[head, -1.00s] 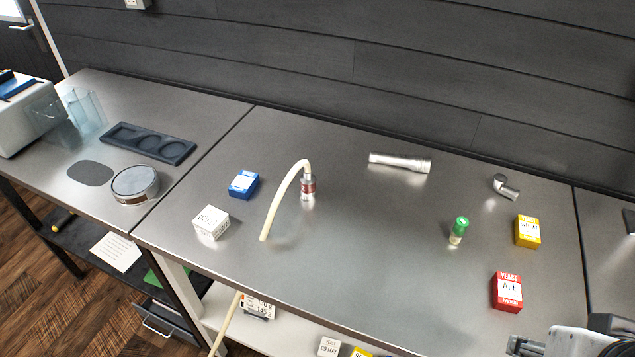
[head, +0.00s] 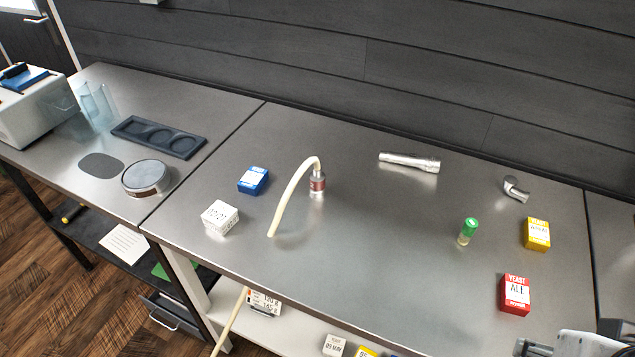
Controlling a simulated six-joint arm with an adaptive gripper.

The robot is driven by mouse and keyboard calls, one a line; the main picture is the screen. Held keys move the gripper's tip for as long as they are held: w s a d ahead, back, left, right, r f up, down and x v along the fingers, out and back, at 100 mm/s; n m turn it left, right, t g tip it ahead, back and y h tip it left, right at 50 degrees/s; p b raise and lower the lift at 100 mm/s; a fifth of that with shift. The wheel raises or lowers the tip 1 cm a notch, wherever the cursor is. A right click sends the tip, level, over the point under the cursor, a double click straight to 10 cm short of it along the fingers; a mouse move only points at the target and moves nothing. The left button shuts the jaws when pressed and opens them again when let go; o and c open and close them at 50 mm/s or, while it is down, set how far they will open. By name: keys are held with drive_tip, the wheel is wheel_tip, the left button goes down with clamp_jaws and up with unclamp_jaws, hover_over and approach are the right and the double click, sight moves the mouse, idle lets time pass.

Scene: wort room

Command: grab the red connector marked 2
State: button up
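A metal connector with a red-brown band (head: 317,184) stands upright on the steel table, a little left of the middle. A cream hose (head: 290,200) comes out of its top, bends over and ends on or just above the tabletop to the left. No number can be read on the band. My gripper (head: 536,347) shows only in part at the bottom right corner, far from the connector. Its fingers are mostly cut off by the frame edge, so its opening is hidden.
A blue box (head: 253,181) and white box (head: 220,217) stand left of the hose. A metal cylinder (head: 409,162), pipe elbow (head: 516,189), green-capped vial (head: 467,231), yellow box (head: 536,233) and red yeast box (head: 515,294) are to the right. The table's front middle is clear.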

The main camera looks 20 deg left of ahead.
drive_tip(key=shift+w, duration=0.1)
drive_tip(key=w+a+n+t+y, duration=0.1)
drive_tip(key=w+a+n+t, duration=0.15)
drive_tip(key=w+a, duration=0.75)
drive_tip(key=w+a+n+t+y, duration=0.2)
drive_tip(key=w+a+n, duration=0.15)
drive_tip(key=w, duration=1.15)
drive_tip(key=n+g+y, duration=0.2)
drive_tip(key=n+y, duration=0.3)
drive_tip(key=y, duration=0.3)
approach(319, 168)
drive_tip(key=w+a, duration=0.1)
drive_tip(key=a, duration=0.1)
drive_tip(key=shift+w+f, duration=0.1)
drive_tip(key=shift+f, duration=0.25)
drive_tip(key=shift+x, duration=1.25)
drive_tip(key=shift+f, duration=0.1)
